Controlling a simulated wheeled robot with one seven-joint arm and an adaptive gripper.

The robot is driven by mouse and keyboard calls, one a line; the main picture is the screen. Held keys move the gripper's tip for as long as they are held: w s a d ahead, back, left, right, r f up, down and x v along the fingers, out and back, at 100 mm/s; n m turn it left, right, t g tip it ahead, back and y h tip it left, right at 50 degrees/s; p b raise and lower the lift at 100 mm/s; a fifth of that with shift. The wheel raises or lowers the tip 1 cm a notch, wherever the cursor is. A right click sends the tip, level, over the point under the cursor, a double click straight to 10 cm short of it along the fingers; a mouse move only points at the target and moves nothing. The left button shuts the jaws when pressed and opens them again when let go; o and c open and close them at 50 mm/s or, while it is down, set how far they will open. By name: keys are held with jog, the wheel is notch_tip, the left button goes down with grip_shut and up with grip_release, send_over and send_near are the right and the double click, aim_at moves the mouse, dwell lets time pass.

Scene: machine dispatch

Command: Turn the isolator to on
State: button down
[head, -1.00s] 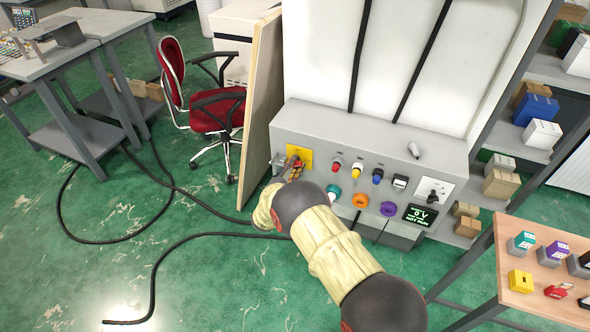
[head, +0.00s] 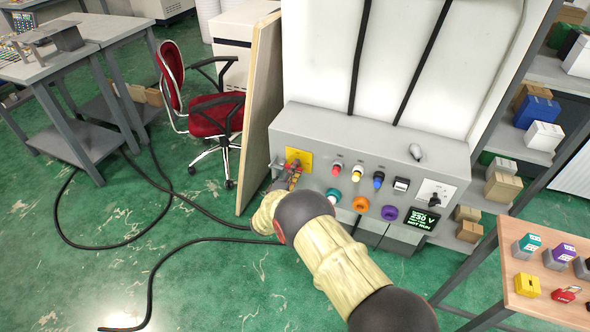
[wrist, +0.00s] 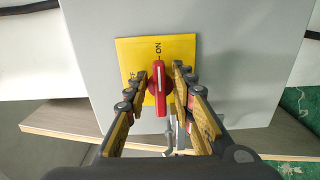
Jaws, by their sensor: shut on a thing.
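The isolator is a yellow plate (head: 297,156) at the left end of the grey sloping panel, with a red rotary handle. In the wrist view the red handle (wrist: 159,95) stands lengthwise in the picture, its white line toward the ON mark at the plate's top. The other mark, at the left, is partly covered. My gripper (wrist: 166,72) has a finger on each side of the handle and is shut on it. In the head view my gripper (head: 291,176) hides much of the handle. The panel display (head: 405,216) reads 230 V and NOT RUN.
Red, yellow and blue buttons (head: 357,173) and coloured sockets (head: 361,204) lie right of the isolator on the panel. A board (head: 258,110) stands at its left. Cables cross the floor.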

jog(key=shift+f, duration=0.15)
jog(key=c, duration=1.9)
grip_release()
jog(key=v, duration=1.2)
